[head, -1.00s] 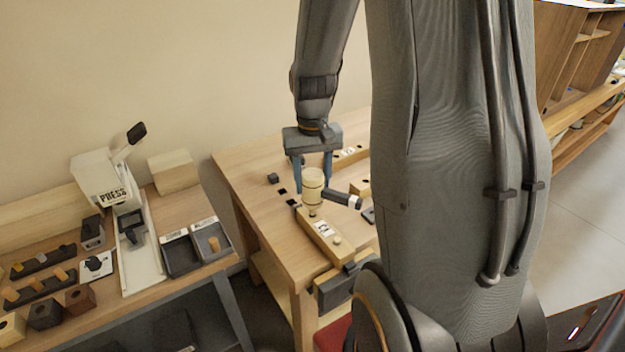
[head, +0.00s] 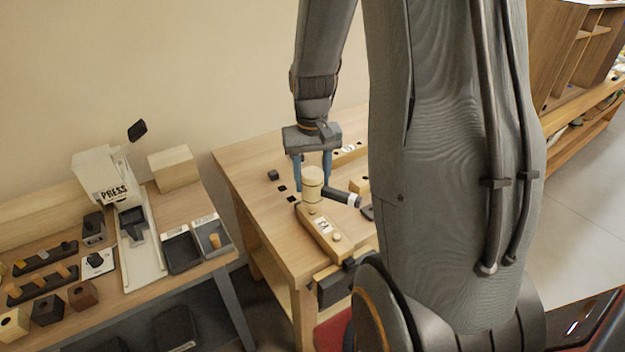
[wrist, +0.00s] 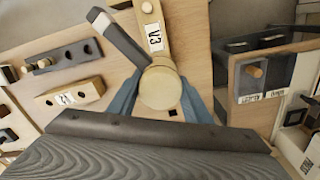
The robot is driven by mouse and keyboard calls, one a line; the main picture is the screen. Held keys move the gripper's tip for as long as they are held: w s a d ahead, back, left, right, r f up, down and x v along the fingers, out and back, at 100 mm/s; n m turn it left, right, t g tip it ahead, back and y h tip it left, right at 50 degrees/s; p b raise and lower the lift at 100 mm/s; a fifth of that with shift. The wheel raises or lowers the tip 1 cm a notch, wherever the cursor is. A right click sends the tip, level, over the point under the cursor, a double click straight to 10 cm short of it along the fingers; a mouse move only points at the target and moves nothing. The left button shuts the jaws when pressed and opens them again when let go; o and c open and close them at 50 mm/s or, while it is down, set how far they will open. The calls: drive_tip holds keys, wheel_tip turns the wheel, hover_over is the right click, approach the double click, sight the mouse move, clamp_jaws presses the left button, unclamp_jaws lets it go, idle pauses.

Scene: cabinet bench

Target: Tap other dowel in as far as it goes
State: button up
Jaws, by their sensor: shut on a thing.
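My gripper (head: 312,176) is shut on a mallet with a pale round wooden head (head: 313,185) and a dark handle (head: 341,195) pointing right. The wrist view shows the mallet head (wrist: 160,88) between the blue fingers. A long pale wooden block (head: 322,232) with a white label lies on the bench below the mallet, running toward the bench's front edge. One dowel (head: 337,237) shows on its near end; it also shows in the wrist view (wrist: 147,7). The mallet head is over the block's far end and hides the spot there. I cannot tell whether they touch.
A dark vise (head: 335,285) sits at the bench's front edge. Other pale blocks (head: 359,185) and a small dark block (head: 273,175) lie around. The left table holds a press (head: 105,180), trays (head: 182,250) and several blocks.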

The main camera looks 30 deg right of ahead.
drive_tip(key=shift+r+p, duration=0.1)
drive_tip(key=shift+p, duration=0.2)
drive_tip(key=shift+f+b, duration=0.7)
drive_tip(key=shift+f, duration=0.7)
drive_tip(key=shift+r+p, duration=0.95)
drive_tip(key=shift+r, duration=0.1)
drive_tip(key=shift+r+p, duration=0.15)
drive_tip(key=shift+p, duration=0.15)
